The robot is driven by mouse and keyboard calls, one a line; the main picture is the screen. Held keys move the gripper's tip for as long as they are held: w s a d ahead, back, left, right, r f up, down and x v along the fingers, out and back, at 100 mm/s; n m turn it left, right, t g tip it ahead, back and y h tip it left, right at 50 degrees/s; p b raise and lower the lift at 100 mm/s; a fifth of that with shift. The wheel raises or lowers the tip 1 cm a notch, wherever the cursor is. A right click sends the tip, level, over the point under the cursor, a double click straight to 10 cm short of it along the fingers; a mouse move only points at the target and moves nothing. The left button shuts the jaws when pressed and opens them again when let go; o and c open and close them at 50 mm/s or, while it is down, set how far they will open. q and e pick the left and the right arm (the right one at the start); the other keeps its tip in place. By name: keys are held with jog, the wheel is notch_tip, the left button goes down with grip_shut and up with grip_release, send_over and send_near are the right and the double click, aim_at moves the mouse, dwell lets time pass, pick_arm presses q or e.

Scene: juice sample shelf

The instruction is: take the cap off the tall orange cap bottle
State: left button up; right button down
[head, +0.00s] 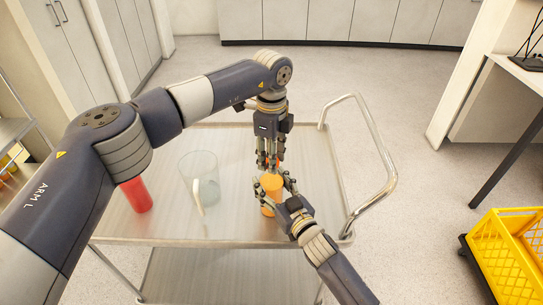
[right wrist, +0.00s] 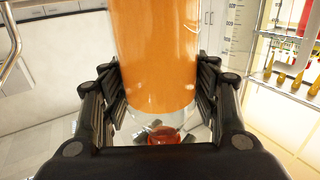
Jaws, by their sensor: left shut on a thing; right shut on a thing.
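The tall orange bottle (head: 270,184) stands upright near the right end of the cart top. My right gripper (head: 276,188) is shut around its body from the front right. In the right wrist view the bottle (right wrist: 157,55) fills the space between the two fingers (right wrist: 160,95), with a clear band beyond the orange part. My left gripper (head: 269,160) points straight down above the bottle, shut at its top, where the cap is mostly hidden by the fingers. A little orange-red shows between them. I cannot tell whether the cap is still seated.
The cart's curved handle (head: 386,165) is at right. A yellow crate (head: 507,250) stands at lower right.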

pick_arm(q)
jog(key=shift+r, duration=0.15)
pick_arm(e)
jog(key=shift+f, duration=0.1)
pick_arm(q)
jog(key=shift+r, duration=0.9)
jog(key=shift+r, duration=2)
pick_arm(e)
jog(key=c, duration=0.5)
grip_release()
